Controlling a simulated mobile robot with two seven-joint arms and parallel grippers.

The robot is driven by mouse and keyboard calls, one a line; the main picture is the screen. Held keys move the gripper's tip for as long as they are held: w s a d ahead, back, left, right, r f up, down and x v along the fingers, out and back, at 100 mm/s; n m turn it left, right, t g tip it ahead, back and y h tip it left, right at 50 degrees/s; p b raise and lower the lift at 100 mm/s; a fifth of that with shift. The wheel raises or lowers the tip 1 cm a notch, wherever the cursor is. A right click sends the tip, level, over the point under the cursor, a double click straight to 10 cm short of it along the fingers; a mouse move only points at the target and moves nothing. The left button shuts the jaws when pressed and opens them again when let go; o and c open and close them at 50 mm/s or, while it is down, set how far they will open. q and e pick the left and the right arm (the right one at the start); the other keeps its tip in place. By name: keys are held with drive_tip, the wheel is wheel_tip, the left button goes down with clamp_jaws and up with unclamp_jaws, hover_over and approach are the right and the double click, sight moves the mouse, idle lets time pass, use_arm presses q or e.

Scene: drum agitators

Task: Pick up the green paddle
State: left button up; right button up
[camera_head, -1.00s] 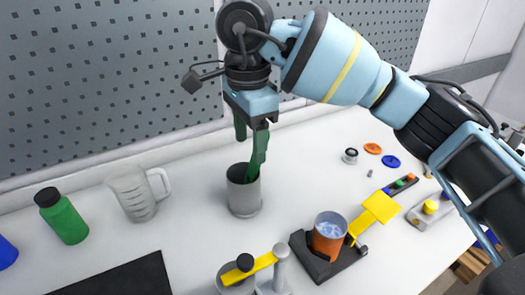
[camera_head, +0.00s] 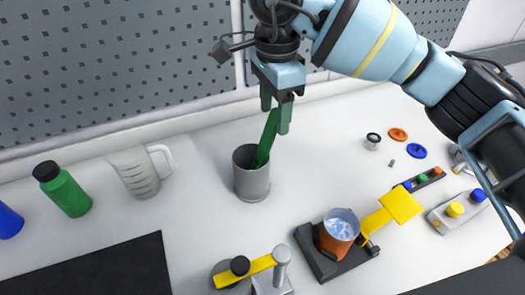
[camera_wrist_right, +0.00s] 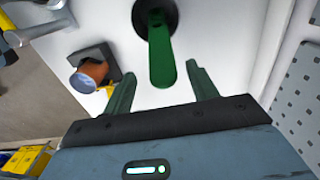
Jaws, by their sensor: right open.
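The green paddle (camera_head: 266,140) leans in a grey cylindrical cup (camera_head: 251,180), its upper end sticking out toward the upper right. My right gripper (camera_head: 275,120) is above the cup at the paddle's upper end, its two green fingers spread. In the right wrist view the paddle (camera_wrist_right: 160,55) points toward the space between the open fingers (camera_wrist_right: 160,71), with a gap on each side. Its lower part is hidden inside the cup (camera_wrist_right: 141,14). My left gripper is not in view.
A measuring jug (camera_head: 138,176) and green bottle (camera_head: 66,190) stand left of the cup. A glass beaker with orange contents (camera_head: 337,234) sits on a dark stand in front. A yellow-armed device (camera_head: 247,272) is at the front. A perforated wall (camera_head: 120,70) rises behind the table.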

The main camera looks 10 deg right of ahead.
sight(270, 125)
drive_tip(key=shift+w+a+f+p, duration=0.1)
drive_tip(key=shift+a+f+p, duration=0.1)
drive_tip(key=shift+f, duration=1.1)
drive_tip(key=shift+a+f+p, duration=0.1)
drive_tip(key=shift+f+p, duration=0.05)
drive_tip(key=shift+f, duration=1.1)
drive_tip(key=c, duration=1.1)
